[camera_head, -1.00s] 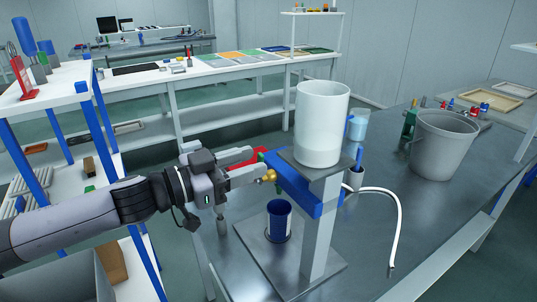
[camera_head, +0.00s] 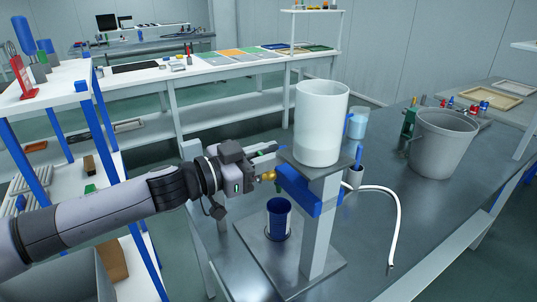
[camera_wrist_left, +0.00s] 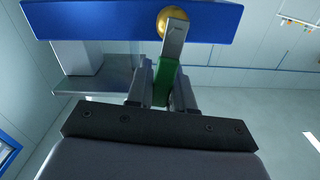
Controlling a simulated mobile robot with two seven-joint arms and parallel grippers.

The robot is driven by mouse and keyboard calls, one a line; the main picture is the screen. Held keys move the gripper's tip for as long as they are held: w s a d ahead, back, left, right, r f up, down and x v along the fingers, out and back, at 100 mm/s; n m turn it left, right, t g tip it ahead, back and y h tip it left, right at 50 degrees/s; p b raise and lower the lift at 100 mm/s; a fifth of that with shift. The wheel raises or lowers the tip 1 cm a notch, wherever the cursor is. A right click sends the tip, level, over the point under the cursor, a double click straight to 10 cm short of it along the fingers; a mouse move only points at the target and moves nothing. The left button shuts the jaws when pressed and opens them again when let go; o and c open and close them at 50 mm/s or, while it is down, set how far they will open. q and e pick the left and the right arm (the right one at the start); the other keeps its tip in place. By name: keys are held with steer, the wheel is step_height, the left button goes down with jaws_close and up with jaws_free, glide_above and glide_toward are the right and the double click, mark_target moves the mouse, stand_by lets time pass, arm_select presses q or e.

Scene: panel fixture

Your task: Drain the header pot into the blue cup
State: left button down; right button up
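The header pot (camera_head: 321,120), a pale translucent cylinder, stands on a plate atop a grey post. A blue block (camera_head: 296,188) below it carries a brass valve (camera_head: 268,176), also seen in the left wrist view (camera_wrist_left: 172,20). A metal lever with a green grip (camera_wrist_left: 165,84) runs from the valve. My left gripper (camera_head: 268,152) has its fingers on both sides of the green grip and looks shut on it. The blue cup (camera_head: 279,216) stands upright on the base plate below the block; no stream shows. My right gripper is out of view.
A white hose (camera_head: 398,215) curves from the stand onto the steel table (camera_head: 420,230). A grey bucket (camera_head: 443,145) and a clear blue-tinted cup (camera_head: 358,125) stand to the right. A shelf unit (camera_head: 60,160) stands at left.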

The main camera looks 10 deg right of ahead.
arm_select(q)
steer(key=m, duration=0.1)
steer(key=s+m+p, duration=0.1)
steer(key=m, duration=0.1)
steer(key=m+p, duration=0.1)
steer(key=shift+s+d+f, duration=0.35)
steer(key=c, duration=1.1)
jaws_free()
steer(key=shift+v, duration=3.6)
